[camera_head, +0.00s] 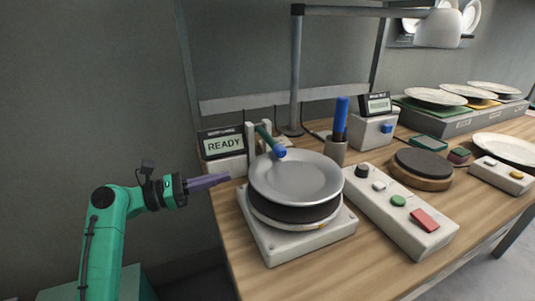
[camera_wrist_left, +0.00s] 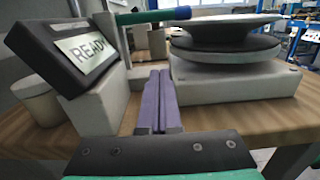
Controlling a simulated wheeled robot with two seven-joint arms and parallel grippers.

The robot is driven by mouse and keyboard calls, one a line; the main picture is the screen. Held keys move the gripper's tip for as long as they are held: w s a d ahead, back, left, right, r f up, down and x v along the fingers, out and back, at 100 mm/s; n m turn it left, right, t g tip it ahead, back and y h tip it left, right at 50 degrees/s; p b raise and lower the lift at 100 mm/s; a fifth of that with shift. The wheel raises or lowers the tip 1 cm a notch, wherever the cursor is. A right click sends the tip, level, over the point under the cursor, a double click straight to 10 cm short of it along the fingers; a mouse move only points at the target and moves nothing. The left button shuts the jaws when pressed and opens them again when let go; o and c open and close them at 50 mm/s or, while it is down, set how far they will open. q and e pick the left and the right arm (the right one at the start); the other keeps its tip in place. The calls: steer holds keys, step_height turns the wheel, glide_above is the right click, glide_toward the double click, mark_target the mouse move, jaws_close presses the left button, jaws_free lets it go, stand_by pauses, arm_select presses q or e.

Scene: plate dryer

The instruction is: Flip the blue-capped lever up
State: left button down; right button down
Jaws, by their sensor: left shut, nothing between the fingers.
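The lever (camera_head: 265,138) is a green rod with a blue cap (camera_head: 280,152), pivoted between pale posts at the back of the plate dryer. It slants down, its cap end low by the metal plate (camera_head: 300,178). In the left wrist view the lever (camera_wrist_left: 143,17) crosses the top, with its blue cap (camera_wrist_left: 183,13) beside the plate's rim. My left gripper (camera_head: 227,177) is shut and empty. Its purple fingers (camera_wrist_left: 160,78) point between the display and the dryer base, lower than the lever and apart from it. My right gripper is not in view.
A display reading READY (camera_head: 224,145) stands left of the lever. The dryer base (camera_head: 285,248) sits at the table's left edge. A cup (camera_head: 336,153) with blue-topped sticks and a button box (camera_head: 400,215) are to the right. Free floor lies left of the table.

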mark_target(268, 138)
arm_select(q)
steer(key=shift+s+a+r, duration=0.1)
steer(key=shift+s+a, duration=0.05)
steer(key=shift+a, duration=0.1)
steer(key=shift+d, duration=0.2)
steer(key=x, duration=1)
steer(key=r, duration=0.1)
steer(key=r+p, duration=0.1)
steer(key=r, duration=0.1)
steer(key=shift+w+d, duration=0.15)
steer(key=shift+w, duration=0.05)
steer(key=shift+r, duration=0.4)
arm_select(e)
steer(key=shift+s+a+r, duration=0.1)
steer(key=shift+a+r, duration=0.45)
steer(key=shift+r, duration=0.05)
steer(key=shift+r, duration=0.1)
